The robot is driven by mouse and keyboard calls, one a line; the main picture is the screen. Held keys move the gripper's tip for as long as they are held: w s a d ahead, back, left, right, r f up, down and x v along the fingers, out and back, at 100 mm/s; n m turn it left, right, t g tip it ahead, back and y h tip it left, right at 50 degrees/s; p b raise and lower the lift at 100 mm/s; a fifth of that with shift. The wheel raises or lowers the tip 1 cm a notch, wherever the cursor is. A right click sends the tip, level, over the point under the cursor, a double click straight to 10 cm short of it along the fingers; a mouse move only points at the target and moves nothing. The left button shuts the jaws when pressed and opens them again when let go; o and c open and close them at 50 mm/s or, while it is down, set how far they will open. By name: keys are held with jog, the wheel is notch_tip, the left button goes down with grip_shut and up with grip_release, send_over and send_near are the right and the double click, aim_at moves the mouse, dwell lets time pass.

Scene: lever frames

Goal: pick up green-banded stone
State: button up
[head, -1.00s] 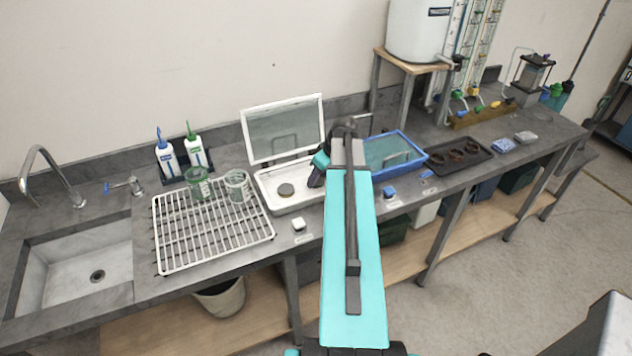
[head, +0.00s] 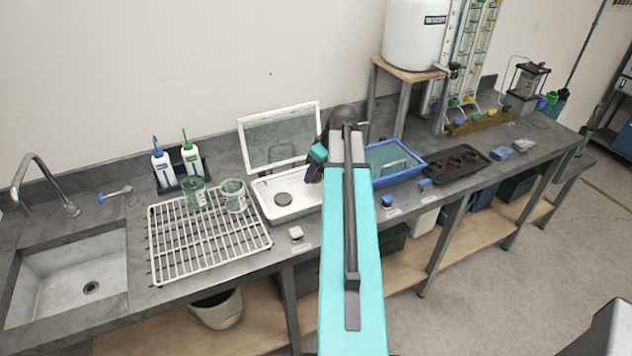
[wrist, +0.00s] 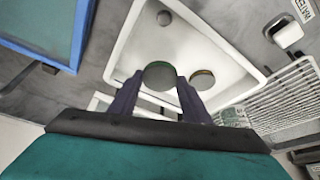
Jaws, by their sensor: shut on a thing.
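The green-banded stone (wrist: 160,76) is a grey disc with a green rim, seen between the fingers in the wrist view. My gripper (wrist: 158,88) is shut on it, above a white tray (wrist: 122,48). In the head view my gripper (head: 314,174) is over the right part of the white tray (head: 268,209); the held stone is hidden there. One disc (head: 284,200) shows in that tray.
A raised glass lid (head: 280,138) stands behind the white tray. A blue-rimmed tray (head: 424,168) is close on the right. A wire rack (head: 208,240) with two glass beakers is on the left. A small white block (head: 296,233) sits at the front edge.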

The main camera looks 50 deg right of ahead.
aim_at(315, 177)
jog(key=shift+r+b, duration=0.55)
jog(key=shift+r, duration=1.7)
jog(key=shift+a, duration=0.1)
